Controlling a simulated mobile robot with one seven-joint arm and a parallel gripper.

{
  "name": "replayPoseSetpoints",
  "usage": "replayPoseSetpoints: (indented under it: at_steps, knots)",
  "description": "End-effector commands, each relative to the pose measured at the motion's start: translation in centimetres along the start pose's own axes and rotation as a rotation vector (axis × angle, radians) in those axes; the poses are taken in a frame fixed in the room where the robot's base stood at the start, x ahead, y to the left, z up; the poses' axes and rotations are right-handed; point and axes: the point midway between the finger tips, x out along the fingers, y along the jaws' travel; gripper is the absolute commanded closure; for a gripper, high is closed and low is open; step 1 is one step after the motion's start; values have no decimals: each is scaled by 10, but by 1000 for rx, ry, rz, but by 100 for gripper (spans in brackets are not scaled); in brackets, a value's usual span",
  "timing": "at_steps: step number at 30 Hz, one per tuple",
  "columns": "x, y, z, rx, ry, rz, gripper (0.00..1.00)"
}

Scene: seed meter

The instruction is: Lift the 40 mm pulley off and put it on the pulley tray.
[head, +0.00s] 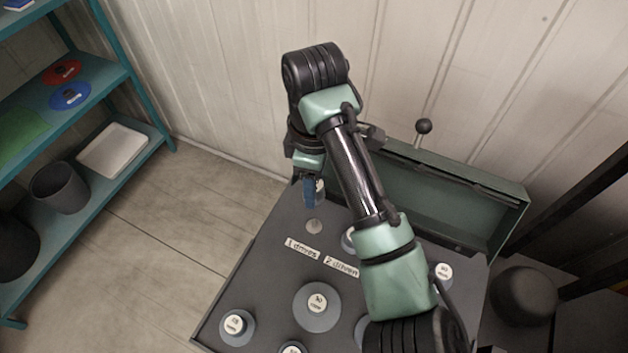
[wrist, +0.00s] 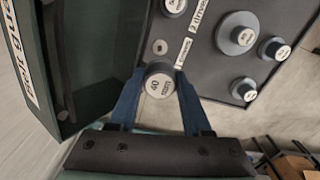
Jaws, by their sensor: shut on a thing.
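The 40 mm pulley (wrist: 160,88), a dark round piece with a white "40 mm" face, is between the two blue fingers of my gripper (wrist: 158,96). My gripper is shut on it. In the head view my gripper (head: 313,188) hangs over the back left of the dark grey top (head: 262,285), above a small bare pale disc (head: 314,226) by the "1 drives" label. The disc also shows in the wrist view (wrist: 160,47), apart from the held pulley. Other pulleys stand on the top, including a large one (head: 317,312). I cannot tell which surface is the pulley tray.
A green housing (head: 485,205) with a black-knobbed lever (head: 423,126) stands along the back. A pulley (head: 442,273) sits at the right, and another (head: 236,327) at the front left. Teal shelves (head: 128,70) stand at the left, with open floor between.

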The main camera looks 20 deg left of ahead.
Motion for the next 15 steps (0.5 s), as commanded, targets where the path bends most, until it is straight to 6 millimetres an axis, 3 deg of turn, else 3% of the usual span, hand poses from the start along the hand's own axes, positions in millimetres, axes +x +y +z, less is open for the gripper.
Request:
replayPoseSetpoints:
  at_steps: [15]
  knots:
    - [-21,0,0,0,0,0,100]
